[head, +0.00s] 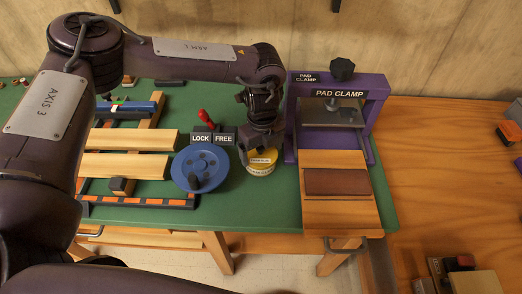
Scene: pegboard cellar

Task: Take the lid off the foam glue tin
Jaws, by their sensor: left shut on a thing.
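The foam glue tin (260,171) is a small yellow tin with a pale label. It stands on the green bench top between the blue wheel and the purple pad clamp. My left gripper (260,153) points down from above and is shut on the tin's yellow lid (265,158). The gripper hides the back and part of the top of the lid. The lid is right at the top of the tin, and I cannot tell whether there is a gap between them. My right gripper is not in view.
The blue wheel (200,168) with a black knob is close left of the tin, below the LOCK/FREE plate (212,138) and red lever (206,118). The pad clamp (291,110) stands close right, with a wooden board (340,215) in front. Wooden slats lie left. Green surface before the tin is clear.

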